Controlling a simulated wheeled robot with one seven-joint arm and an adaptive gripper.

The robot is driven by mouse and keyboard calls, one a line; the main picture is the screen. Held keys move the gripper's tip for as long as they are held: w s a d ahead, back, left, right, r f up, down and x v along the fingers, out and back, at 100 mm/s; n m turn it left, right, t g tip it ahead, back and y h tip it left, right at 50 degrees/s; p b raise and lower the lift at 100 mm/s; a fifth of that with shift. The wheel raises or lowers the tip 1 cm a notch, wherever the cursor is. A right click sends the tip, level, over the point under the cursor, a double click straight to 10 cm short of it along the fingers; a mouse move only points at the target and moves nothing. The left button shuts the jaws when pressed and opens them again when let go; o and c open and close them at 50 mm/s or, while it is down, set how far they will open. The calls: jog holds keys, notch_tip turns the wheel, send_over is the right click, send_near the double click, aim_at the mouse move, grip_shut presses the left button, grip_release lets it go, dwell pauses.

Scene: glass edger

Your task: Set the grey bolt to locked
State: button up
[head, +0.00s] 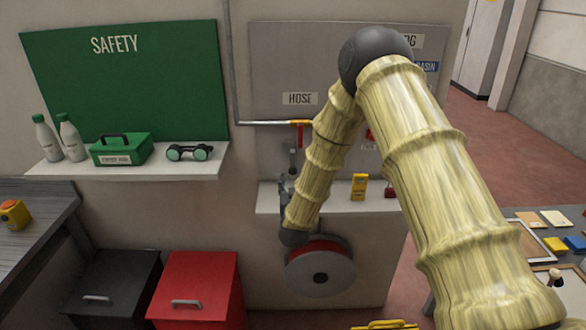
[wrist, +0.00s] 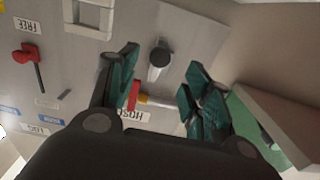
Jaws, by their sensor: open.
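A small grey fitting, which looks like the grey bolt (wrist: 158,62), is on the grey wall panel. It has a dark round end and a paler body. In the head view the bolt (head: 292,157) is below the hose valve, just left of my arm. My gripper (wrist: 162,58) is open, its two green-padded fingers on either side of the bolt in the wrist picture. I cannot tell whether they touch it. In the head view my gripper (head: 284,192) is mostly hidden by my arm. No lock marking is readable at the bolt.
A hose valve with a red and yellow handle (head: 299,130) is just above the bolt, near the HOSE label (head: 300,98). A red lever (wrist: 28,54) is on the same panel. A shelf (head: 335,203) with a yellow device (head: 358,187) and a hose reel (head: 320,268) are below.

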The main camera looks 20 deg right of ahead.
aim_at(293, 172)
jog(key=p+x, duration=0.3)
jog(key=x, duration=0.4)
jog(key=shift+w+d, duration=0.1)
jog(key=shift+w, duration=0.25)
